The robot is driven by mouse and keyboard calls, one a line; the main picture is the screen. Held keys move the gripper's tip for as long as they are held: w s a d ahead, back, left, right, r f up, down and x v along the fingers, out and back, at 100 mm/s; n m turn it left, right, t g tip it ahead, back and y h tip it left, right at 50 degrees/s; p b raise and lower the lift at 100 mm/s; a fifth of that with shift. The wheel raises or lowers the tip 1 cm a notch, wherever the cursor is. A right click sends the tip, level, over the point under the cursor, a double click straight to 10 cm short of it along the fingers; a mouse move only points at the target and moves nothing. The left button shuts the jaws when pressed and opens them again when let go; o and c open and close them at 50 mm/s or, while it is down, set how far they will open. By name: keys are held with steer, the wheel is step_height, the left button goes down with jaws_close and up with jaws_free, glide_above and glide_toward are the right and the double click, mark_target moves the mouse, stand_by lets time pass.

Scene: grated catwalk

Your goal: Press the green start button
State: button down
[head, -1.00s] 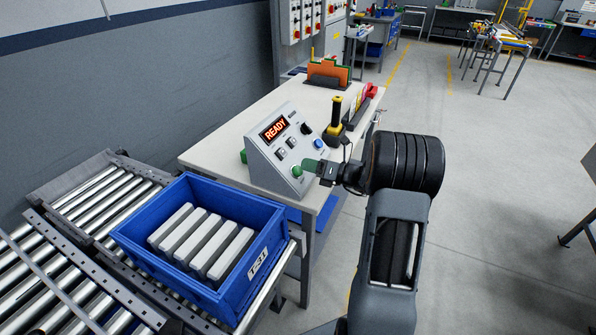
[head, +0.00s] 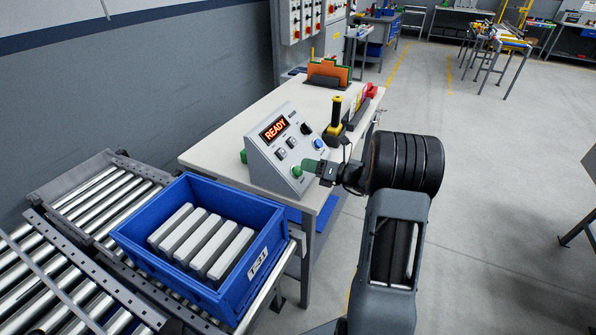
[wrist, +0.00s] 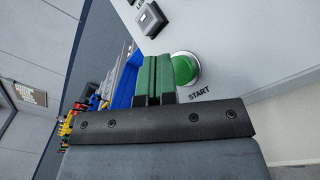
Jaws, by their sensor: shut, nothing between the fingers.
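The green start button (head: 297,171) is on the lower front of the sloped grey control box (head: 262,172), whose display reads READY. In the wrist view the round green button (wrist: 185,69) sits in a pale ring above the printed word START. My gripper (head: 306,166) is shut and empty, its green fingertips close to the button at its right in the head view. In the wrist view the shut fingers (wrist: 155,75) are just left of the button and partly overlap its edge. I cannot tell whether they touch it.
A blue crate (head: 130,239) of grey bars sits on a roller conveyor at the left.

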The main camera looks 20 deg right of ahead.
steer(key=shift+w+a+f, duration=0.1)
steer(key=shift+w+a+f, duration=0.1)
steer(key=shift+w+f, duration=0.05)
steer(key=shift+w+a+f, duration=0.4)
steer(key=shift+f, duration=0.2)
stand_by(1.2)
steer(key=shift+r, duration=0.1)
stand_by(0.4)
steer(key=shift+s+d+r+p, duration=0.6)
steer(key=shift+s+r+p, duration=0.05)
steer(key=shift+r+p, duration=0.1)
steer(key=shift+r, duration=0.1)
steer(key=s+d+r+p, duration=0.1)
steer(key=p, duration=0.1)
steer(key=s+d+r+p, duration=0.1)
steer(key=r, duration=0.1)
steer(key=shift+s+d+r+p, duration=0.2)
steer(key=shift+s+p, duration=0.1)
steer(key=shift+p, duration=0.05)
